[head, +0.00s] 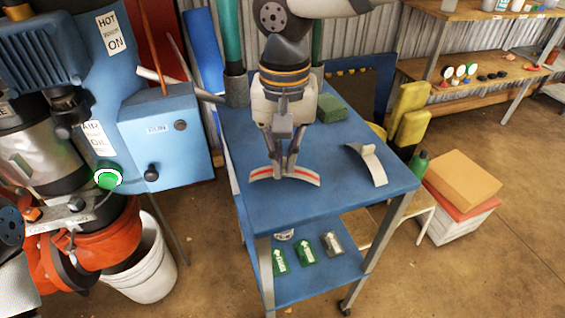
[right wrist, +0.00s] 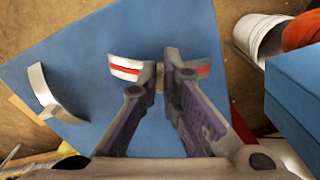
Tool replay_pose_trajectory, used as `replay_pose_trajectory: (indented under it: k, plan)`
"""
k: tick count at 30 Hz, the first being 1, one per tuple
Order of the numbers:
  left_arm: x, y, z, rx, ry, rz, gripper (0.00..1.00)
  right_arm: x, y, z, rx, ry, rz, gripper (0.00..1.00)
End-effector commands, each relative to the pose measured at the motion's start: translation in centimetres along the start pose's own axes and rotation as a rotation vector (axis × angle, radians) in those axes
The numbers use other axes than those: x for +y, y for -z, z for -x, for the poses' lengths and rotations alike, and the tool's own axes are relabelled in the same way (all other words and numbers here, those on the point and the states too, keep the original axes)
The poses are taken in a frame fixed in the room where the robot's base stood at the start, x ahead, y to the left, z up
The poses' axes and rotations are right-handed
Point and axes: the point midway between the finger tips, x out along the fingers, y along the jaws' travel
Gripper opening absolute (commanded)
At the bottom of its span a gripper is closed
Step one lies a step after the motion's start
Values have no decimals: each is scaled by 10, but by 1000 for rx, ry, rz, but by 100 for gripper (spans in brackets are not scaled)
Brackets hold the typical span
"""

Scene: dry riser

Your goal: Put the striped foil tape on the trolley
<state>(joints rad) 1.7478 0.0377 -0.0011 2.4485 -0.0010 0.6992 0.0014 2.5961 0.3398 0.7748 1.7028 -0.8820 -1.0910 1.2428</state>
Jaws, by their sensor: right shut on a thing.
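The striped foil tape is a curved pale strip with a red stripe; it shows in the head view (head: 262,173) and in the right wrist view (right wrist: 126,69). My right gripper (head: 285,168) points down and is shut on the middle of it; its fingertips also show in the right wrist view (right wrist: 161,76). The tape is over the blue top of the trolley (head: 318,197), at or very near the surface; I cannot tell if it touches. A plain curved metal piece (head: 371,164) stands on the trolley to the right. My left gripper is not in view.
A green block (head: 331,107) lies at the back of the trolley top. Several small items lie on its lower shelf (head: 318,280). A blue machine (head: 165,140) and a white bucket (head: 150,265) stand left. An orange box (head: 461,178) is right. The trolley's front top is clear.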

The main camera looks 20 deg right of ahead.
Motion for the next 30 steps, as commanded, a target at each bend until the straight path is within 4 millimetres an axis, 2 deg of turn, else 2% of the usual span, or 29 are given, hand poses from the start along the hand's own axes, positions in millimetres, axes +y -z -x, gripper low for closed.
replay_pose_trajectory:
  k: [2,8,9,11,20,23,30]
  plan:
    - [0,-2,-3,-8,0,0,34,0,-1,-13,-4,0,1,0]
    - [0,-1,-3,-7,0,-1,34,0,-1,-14,0,1,0,0]
    - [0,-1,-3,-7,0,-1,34,0,-1,-14,-1,1,0,10]
    - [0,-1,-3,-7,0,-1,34,0,-1,-14,-1,1,0,24]
    - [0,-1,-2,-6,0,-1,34,0,-1,-13,1,1,0,26]
    - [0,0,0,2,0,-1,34,-1,0,0,5,3,-1,26]
    - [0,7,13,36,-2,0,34,-1,0,67,13,5,-1,26]
